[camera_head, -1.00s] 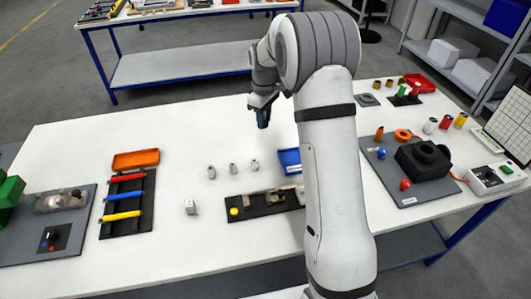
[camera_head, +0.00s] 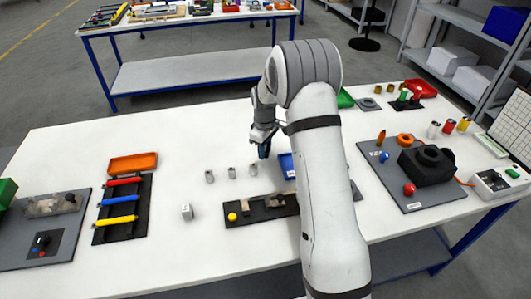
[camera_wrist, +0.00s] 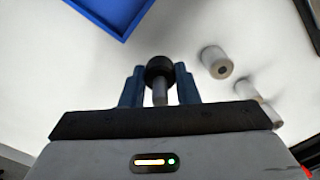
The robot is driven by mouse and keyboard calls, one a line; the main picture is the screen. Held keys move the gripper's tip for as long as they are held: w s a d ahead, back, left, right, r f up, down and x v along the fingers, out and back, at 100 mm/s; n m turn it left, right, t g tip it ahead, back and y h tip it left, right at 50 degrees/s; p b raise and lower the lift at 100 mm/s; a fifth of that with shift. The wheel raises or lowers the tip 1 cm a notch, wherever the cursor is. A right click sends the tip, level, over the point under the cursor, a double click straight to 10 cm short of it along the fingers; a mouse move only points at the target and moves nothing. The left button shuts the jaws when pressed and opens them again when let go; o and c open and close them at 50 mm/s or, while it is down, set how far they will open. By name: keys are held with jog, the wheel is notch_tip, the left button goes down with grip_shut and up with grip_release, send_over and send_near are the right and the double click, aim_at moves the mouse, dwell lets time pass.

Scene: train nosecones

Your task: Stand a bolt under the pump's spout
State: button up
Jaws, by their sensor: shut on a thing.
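My gripper (camera_head: 264,143) is over the table beside the blue tray (camera_head: 285,167). In the wrist view its blue fingers are shut on a bolt (camera_wrist: 159,74) with a round black head and a grey shank. The tray also shows in the wrist view (camera_wrist: 118,12), at the upper left. A dark fixture (camera_head: 262,212) with a yellow knob and greyish blocks stands near the table's front, partly behind my arm. I cannot tell for sure which thing is the pump, and no spout is clear.
Three small grey cylinders (camera_head: 232,172) stand left of my gripper; a white cube (camera_head: 187,212) is nearer. A rack of coloured bars (camera_head: 121,210) and an orange tray (camera_head: 133,162) are further left. A black block (camera_head: 428,165) stands on a right-hand plate.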

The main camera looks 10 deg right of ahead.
jog(key=shift+f, duration=1.1)
jog(key=o, duration=0.5)
jog(key=shift+f, duration=0.2)
jog(key=o, duration=0.5)
jog(key=shift+r, duration=0.1)
